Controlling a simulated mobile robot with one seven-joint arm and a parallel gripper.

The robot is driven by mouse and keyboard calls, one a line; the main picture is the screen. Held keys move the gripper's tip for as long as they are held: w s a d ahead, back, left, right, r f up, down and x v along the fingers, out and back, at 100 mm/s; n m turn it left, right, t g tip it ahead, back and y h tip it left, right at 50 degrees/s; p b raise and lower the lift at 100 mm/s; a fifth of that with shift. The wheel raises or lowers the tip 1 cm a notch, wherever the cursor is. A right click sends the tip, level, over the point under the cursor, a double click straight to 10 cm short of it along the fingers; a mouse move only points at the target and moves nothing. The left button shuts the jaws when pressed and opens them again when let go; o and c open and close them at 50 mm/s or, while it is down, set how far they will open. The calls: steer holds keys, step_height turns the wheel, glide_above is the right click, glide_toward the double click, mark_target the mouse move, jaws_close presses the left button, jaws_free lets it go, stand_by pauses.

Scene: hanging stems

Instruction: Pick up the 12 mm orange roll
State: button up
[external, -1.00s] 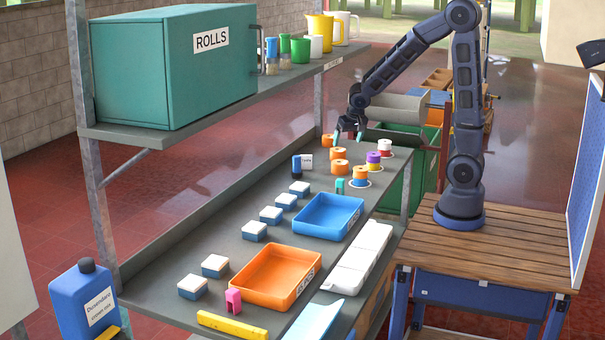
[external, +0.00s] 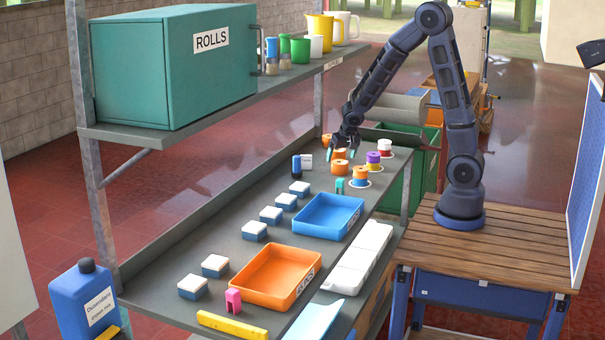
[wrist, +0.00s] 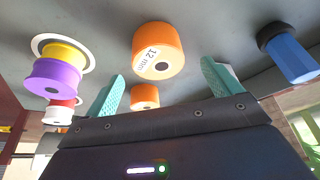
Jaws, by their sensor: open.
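The orange roll marked 12 mm (wrist: 158,50) stands on the grey shelf in the wrist view, ahead of my gripper (wrist: 163,80) and between the lines of its two teal fingers. The fingers are apart with nothing held. A second orange roll (wrist: 145,96) shows lower, partly hidden by my gripper. In the external view my gripper (external: 343,152) hangs over the far part of the shelf, above the orange rolls. The nearer orange roll (external: 338,168) there appears to be the 12 mm one, but its label cannot be read.
A purple and yellow roll stack (wrist: 58,72) stands left in the wrist view, with a red and white one (wrist: 60,110) below it. A blue bottle with a dark cap (wrist: 292,55) stands right. A blue tray (external: 327,216) and an orange tray (external: 275,277) lie nearer on the shelf.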

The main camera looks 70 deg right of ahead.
mark_target(340, 162)
steer(key=shift+x, duration=2.4)
steer(key=shift+s+f, duration=0.1)
steer(key=shift+s, duration=0.1)
steer(key=c, duration=1.1)
steer(key=shift+c, duration=0.2)
